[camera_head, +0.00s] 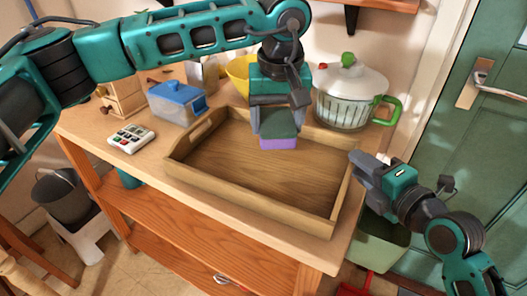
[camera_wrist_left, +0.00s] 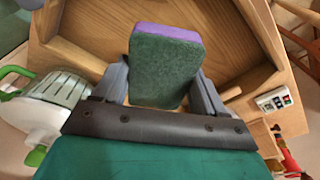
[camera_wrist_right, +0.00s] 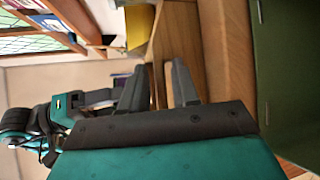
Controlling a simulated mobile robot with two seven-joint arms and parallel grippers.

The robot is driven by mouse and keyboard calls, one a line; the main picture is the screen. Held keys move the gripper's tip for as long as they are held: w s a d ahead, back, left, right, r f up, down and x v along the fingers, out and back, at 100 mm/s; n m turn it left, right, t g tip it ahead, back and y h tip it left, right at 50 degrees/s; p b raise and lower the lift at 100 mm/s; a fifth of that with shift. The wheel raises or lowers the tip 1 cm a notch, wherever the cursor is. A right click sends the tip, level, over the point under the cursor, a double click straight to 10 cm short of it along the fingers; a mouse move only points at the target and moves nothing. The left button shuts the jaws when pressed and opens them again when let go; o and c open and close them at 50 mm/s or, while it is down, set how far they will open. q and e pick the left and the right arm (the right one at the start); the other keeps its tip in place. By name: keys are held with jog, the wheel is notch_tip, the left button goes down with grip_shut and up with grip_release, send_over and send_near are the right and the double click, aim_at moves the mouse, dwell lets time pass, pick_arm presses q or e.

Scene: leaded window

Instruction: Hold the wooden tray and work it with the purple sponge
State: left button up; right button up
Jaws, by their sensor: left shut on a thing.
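The wooden tray (camera_head: 246,196) lies on the workbench, its floor bare apart from the sponge over it. My left gripper (camera_head: 277,122) is shut on the purple sponge (camera_head: 278,143), above the tray's far half. In the left wrist view, the sponge (camera_wrist_left: 165,62) shows a dark green side and a purple edge between the fingers. I cannot tell whether it touches the tray floor. My right gripper (camera_head: 361,166) is at the tray's right end. In the right wrist view, its fingers (camera_wrist_right: 157,90) stand apart with a strip of wood between them.
A green door (camera_head: 450,130) is at the right.

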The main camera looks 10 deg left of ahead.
jog(key=shift+o, duration=1.3)
jog(key=shift+f, duration=0.1)
jog(key=shift+s+d, duration=0.2)
jog(key=shift+s, duration=0.05)
jog(key=v, duration=1.1)
jog(key=shift+s+r, duration=0.15)
jog(key=shift+r, duration=0.25)
jog(key=shift+d, duration=0.1)
